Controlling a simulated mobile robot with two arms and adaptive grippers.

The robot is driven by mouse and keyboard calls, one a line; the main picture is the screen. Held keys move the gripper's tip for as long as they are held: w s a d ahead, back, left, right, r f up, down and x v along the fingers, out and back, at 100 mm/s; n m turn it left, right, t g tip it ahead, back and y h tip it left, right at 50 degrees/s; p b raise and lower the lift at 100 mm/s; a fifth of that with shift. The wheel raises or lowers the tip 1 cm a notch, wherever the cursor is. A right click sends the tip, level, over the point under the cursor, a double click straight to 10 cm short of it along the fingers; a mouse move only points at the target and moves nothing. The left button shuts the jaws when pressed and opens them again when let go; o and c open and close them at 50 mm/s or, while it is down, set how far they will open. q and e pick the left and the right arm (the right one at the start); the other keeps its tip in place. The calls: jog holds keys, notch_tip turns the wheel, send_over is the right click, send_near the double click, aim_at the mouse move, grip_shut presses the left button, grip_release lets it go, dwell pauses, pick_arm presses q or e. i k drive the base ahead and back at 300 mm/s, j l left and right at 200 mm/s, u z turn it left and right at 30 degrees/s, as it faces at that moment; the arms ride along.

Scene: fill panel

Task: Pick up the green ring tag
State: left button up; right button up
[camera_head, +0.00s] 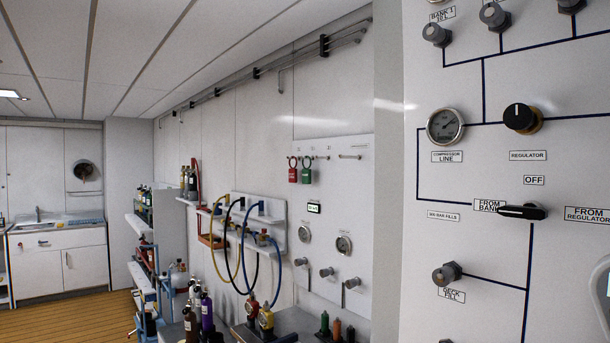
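The green ring tag (306,175) hangs on a hook near the top left of a white wall panel (331,257), in the middle of the head view. Its ring is at the top and its flat green body hangs below. A red ring tag (293,175) hangs just to its left, close beside it.
A large white gauge panel (505,260) with dials and knobs fills the right side, close by. Below the tags are a small display (314,208), gauges and valves. Bottles (206,312) and hoses stand left of them. Wooden floor (75,315) is open at lower left.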

aim_at(306, 173)
jog(key=i+j, duration=0.35)
jog(key=j, duration=0.15)
jog(key=i+j, duration=0.35)
jog(key=j, duration=0.15)
jog(key=i+j, duration=0.35)
jog(key=j, duration=0.15)
